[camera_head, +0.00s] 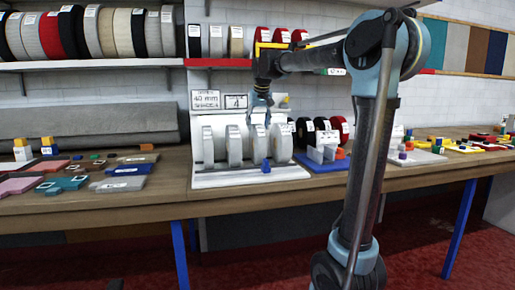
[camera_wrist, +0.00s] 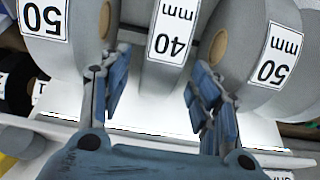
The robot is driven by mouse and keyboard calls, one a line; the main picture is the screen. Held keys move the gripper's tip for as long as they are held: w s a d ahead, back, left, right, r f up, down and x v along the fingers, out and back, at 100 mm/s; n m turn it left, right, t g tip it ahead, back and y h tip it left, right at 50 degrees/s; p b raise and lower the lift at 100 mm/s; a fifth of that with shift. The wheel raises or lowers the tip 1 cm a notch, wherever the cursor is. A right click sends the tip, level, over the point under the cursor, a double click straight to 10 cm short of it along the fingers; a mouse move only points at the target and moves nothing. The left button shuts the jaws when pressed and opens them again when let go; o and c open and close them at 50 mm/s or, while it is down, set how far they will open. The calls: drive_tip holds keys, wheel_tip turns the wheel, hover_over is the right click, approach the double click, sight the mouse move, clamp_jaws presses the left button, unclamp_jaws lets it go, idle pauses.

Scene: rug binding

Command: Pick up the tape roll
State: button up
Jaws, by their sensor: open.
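Several grey tape rolls stand upright on a white rack (camera_head: 235,181) on the workbench. My gripper (camera_head: 261,103) is above the roll (camera_head: 258,150) third from the left, pointing down. In the wrist view my gripper (camera_wrist: 157,80) is open, its blue-padded fingers spread on either side of a grey tape roll labelled 40 mm (camera_wrist: 172,35). Nothing is clamped; whether a finger touches the roll is unclear. Grey rolls labelled 50 flank it closely, one at the left (camera_wrist: 75,52) and one at the right (camera_wrist: 237,48). The roll's lower part is hidden.
Signs reading 40 mm (camera_head: 206,100) and 4 (camera_head: 236,101) stand behind the rack. Dark and red rolls (camera_head: 305,133) are close on its right. Sample pieces (camera_head: 120,184) lie left; a shelf of rolls (camera_head: 110,65) is above.

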drive_tip(key=shift+x, duration=1.85)
drive_tip(key=shift+w, duration=0.15)
drive_tip(key=shift+c, duration=0.6)
clamp_jaws()
